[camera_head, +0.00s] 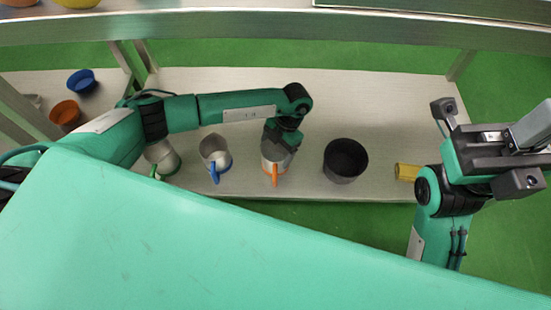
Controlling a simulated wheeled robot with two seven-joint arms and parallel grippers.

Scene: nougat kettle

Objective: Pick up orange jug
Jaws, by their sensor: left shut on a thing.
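The orange jug (269,163) is a silvery metal jug with an orange handle, near the front edge of the table. My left gripper (278,150) reaches down over the jug from behind and is shut on it at its upper right side. The gripper hides part of the jug's rim. Whether the jug is lifted off the table cannot be told. My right gripper (495,155) is at the far right, away from the jug; its fingers are not clear.
A jug with a blue handle (214,153) and one with a green handle (161,158) stand to the left. A black pot (345,160) stands close on the right. A yellow block (407,172) lies near my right arm. The table (390,100) is clear behind.

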